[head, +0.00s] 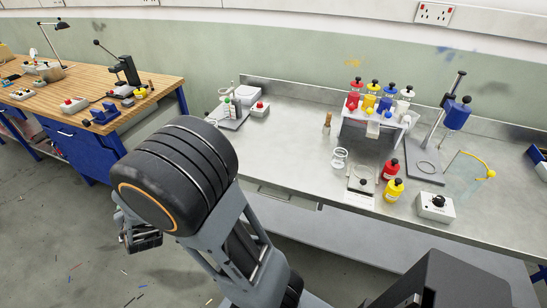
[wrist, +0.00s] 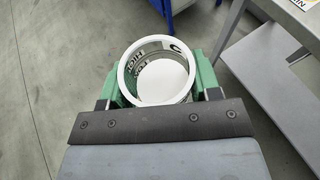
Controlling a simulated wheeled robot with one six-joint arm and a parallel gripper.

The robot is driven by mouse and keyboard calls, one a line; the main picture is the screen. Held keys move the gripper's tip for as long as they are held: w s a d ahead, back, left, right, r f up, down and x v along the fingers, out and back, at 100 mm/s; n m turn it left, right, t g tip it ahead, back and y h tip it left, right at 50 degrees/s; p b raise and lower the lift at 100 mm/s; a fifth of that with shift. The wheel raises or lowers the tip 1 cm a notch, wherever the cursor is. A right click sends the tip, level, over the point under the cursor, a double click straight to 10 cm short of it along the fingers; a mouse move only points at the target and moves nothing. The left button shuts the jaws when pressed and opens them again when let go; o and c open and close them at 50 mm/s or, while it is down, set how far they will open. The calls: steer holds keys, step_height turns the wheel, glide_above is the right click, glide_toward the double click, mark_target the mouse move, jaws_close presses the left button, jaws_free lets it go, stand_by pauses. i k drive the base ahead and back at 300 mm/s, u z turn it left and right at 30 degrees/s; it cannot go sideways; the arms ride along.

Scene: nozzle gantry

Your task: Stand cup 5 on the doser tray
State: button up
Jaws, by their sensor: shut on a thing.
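In the wrist view, a round cup (wrist: 166,82) with a white rim, pale floor and dark lettering inside its wall sits between the green fingers of my gripper (wrist: 161,78). The fingers are shut on it from both sides. I look down into it and it appears empty; a number on it is not readable. In the head view my gripper (head: 140,238) hangs left of the steel bench over the floor, and the cup is not clear there. A small flat square unit (head: 361,180) stands near the bench front; I cannot tell whether it is the doser tray.
The steel bench (head: 290,145) holds clear rings or cups (head: 340,155), a red bottle (head: 390,169), a yellow bottle (head: 393,190), a white rack (head: 376,126) with coloured bottles, and a control box (head: 435,207). Bare bench lies left of the rings. A wooden bench (head: 90,95) stands left.

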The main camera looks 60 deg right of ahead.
mark_target(364, 172)
steer(key=u, duration=1.4)
steer(key=k, duration=1)
steer(key=z, duration=0.1)
